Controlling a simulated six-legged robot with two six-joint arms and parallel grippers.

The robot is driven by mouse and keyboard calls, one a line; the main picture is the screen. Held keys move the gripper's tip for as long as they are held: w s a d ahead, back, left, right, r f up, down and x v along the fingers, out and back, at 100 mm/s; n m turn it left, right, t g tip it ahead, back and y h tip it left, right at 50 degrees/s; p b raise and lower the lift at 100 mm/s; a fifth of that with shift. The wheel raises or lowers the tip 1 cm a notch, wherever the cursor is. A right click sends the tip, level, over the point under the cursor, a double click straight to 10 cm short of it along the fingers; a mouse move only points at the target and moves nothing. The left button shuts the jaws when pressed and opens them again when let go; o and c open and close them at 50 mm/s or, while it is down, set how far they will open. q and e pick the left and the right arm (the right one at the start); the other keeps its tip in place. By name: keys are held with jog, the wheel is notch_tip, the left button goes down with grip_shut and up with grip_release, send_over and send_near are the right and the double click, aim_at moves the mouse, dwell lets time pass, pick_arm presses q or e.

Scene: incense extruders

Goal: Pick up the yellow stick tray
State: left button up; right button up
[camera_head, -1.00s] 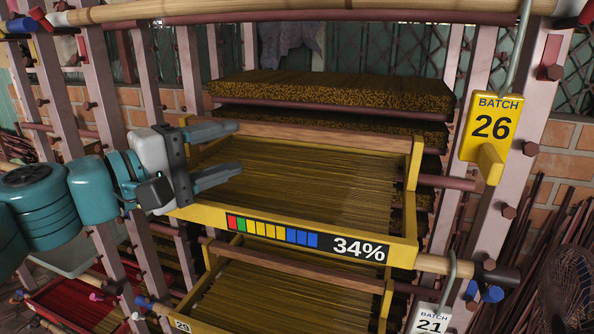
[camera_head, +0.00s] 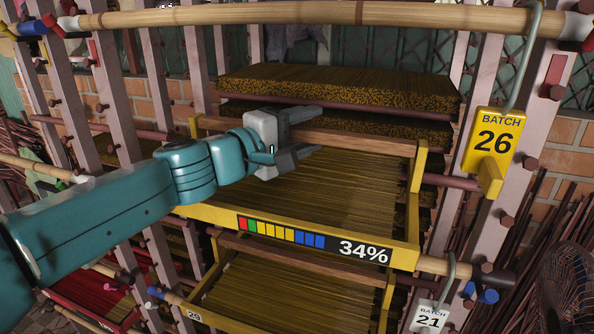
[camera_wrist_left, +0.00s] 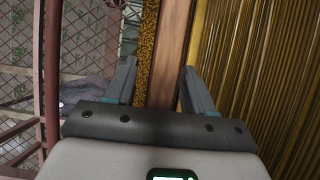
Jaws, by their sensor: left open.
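The yellow stick tray (camera_head: 405,255) sits on the rack, filled with thin brown sticks, with a colour-bar label reading 34% on its front. My left gripper (camera_head: 318,131) is open over the tray's back part, near its wooden back rail (camera_head: 345,141). In the left wrist view, the open fingers of my left gripper (camera_wrist_left: 158,85) stand on either side of the wooden rail (camera_wrist_left: 174,45), with the sticks (camera_wrist_left: 260,70) to the right. I cannot tell whether the fingers touch the rail. My right gripper is not in view.
A stack of stick bundles (camera_head: 340,90) lies behind and above the tray. A yellow batch 26 tag (camera_head: 493,140) hangs at the right post. A second tray (camera_head: 290,295) is just below. A bamboo pole (camera_head: 300,15) crosses the top.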

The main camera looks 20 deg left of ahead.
pick_arm(q)
jog(key=shift+s+a, duration=0.1)
jog(key=shift+a, duration=0.05)
jog(key=shift+c, duration=1.2)
jog(key=shift+f, duration=0.1)
grip_shut()
jog(key=shift+r, duration=0.25)
